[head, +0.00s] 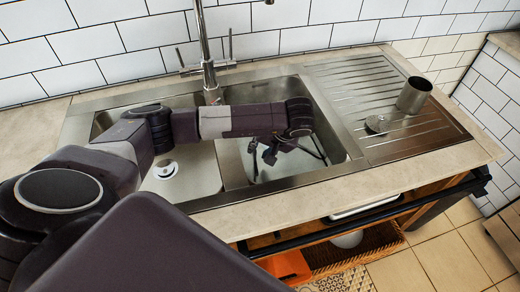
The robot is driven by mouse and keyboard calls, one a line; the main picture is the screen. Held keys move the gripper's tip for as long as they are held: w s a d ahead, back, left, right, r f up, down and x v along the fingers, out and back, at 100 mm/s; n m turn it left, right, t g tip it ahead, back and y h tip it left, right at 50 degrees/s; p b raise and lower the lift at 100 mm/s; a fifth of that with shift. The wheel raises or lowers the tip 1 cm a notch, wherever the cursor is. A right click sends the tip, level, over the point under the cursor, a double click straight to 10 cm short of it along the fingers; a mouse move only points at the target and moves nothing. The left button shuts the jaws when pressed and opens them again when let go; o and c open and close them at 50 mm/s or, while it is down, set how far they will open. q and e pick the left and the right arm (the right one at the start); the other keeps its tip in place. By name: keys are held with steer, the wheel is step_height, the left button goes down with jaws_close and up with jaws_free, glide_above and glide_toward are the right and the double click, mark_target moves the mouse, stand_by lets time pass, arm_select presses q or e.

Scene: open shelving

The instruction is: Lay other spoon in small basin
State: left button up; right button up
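The double sink has a left basin (190,188) with a round drain (165,169) and a right basin (335,146). My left arm crosses over the sink from the left. My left gripper (290,165) points down over the right basin with its fingers spread apart, and I see nothing held between them. I cannot make out any spoon; the arm and gripper hide parts of both basins. My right gripper is out of view.
A faucet (207,65) rises behind the sink's middle. On the ribbed drainboard (350,85) to the right, a metal cup (413,96) stands near a small round metal piece (377,124). A dark rail (330,233) runs below the counter's front edge.

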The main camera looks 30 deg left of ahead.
arm_select(q)
steer(key=v, duration=1.2)
stand_by(0.7)
